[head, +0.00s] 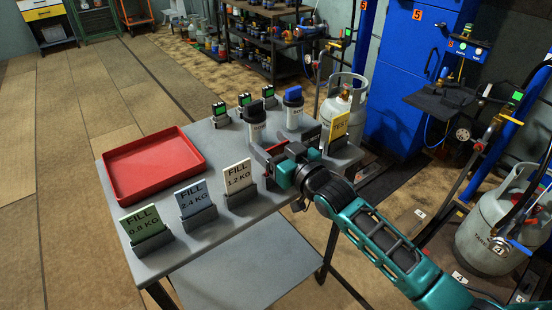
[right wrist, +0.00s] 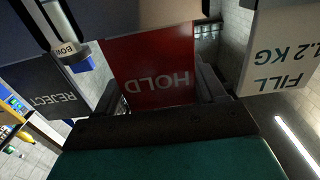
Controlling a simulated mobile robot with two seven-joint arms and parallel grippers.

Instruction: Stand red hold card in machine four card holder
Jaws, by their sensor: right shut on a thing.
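My right gripper (head: 273,158) is over the grey table, between the white FILL 1.2 KG card and the yellow TEST card. It is shut on the red HOLD card (right wrist: 150,65), which fills the middle of the right wrist view. In the head view only a red edge of the card (head: 277,149) shows, the rest hidden by the gripper. I cannot tell whether its lower edge is still in a table holder. Machine four, with a grey cylinder (head: 497,222) marked 4, stands at the far right. I cannot make out its card holder. My left gripper is out of view.
The grey table (head: 215,147) bears a red tray (head: 152,165) and FILL cards in holders, the nearest green (head: 145,226). A dark REJECT card (right wrist: 50,85) and the FILL 1.2 KG card (right wrist: 283,55) flank the gripper. A blue cabinet (head: 408,85) marked 5 stands behind.

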